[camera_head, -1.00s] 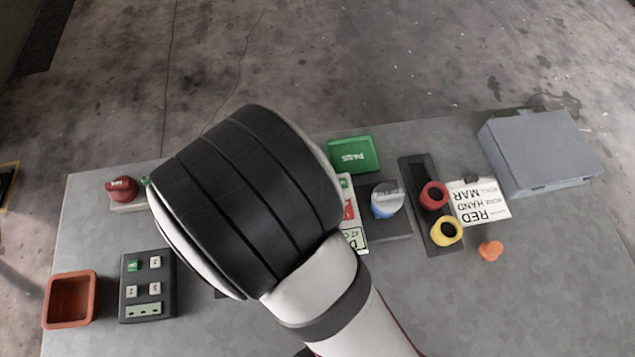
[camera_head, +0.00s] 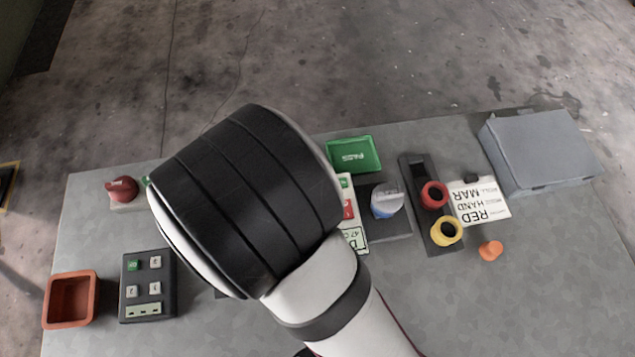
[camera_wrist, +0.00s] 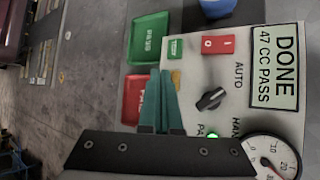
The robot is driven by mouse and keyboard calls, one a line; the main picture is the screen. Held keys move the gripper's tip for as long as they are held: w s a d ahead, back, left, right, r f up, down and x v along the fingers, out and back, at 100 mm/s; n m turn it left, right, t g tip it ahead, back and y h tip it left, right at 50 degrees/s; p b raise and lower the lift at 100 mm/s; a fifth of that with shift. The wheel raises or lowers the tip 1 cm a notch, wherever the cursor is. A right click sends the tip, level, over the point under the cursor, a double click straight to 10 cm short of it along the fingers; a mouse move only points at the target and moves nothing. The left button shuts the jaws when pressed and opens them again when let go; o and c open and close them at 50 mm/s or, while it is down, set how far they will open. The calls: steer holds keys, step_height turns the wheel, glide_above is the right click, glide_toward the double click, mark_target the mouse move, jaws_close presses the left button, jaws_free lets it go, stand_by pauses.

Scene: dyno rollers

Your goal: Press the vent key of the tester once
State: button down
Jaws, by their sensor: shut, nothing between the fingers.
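The tester is a pale panel (camera_wrist: 200,75) in the wrist view, with a display (camera_wrist: 274,67) reading "DONE 47 CC PASS". It bears a green key (camera_wrist: 175,49), a red key marked 0 (camera_wrist: 218,45), a black AUTO/HAND knob (camera_wrist: 211,99), a lit green lamp (camera_wrist: 213,136) and a dial gauge (camera_wrist: 274,162). A yellow round part (camera_wrist: 177,78) shows beside my fingertips; I cannot read a vent label. My gripper (camera_wrist: 161,73) is shut and empty, its teal fingers over the panel's left edge; contact cannot be told. In the head view my arm hides it and most of the tester (camera_head: 356,240).
A green PASS tray (camera_head: 355,155) and a red tray (camera_wrist: 133,99) lie beside the tester. A blue-and-white cup (camera_head: 386,203), a black holder with red and yellow rings (camera_head: 417,168), and a grey case (camera_head: 540,150) stand right. A keypad (camera_head: 148,285) and a rust-coloured bin (camera_head: 71,299) stand left.

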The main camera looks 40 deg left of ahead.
steer(key=shift+f, duration=0.1)
steer(key=shift+f, duration=0.3)
steer(key=shift+f, duration=0.4)
stand_by(0.4)
steer(key=shift+r, duration=0.8)
steer(key=shift+r, duration=2.55)
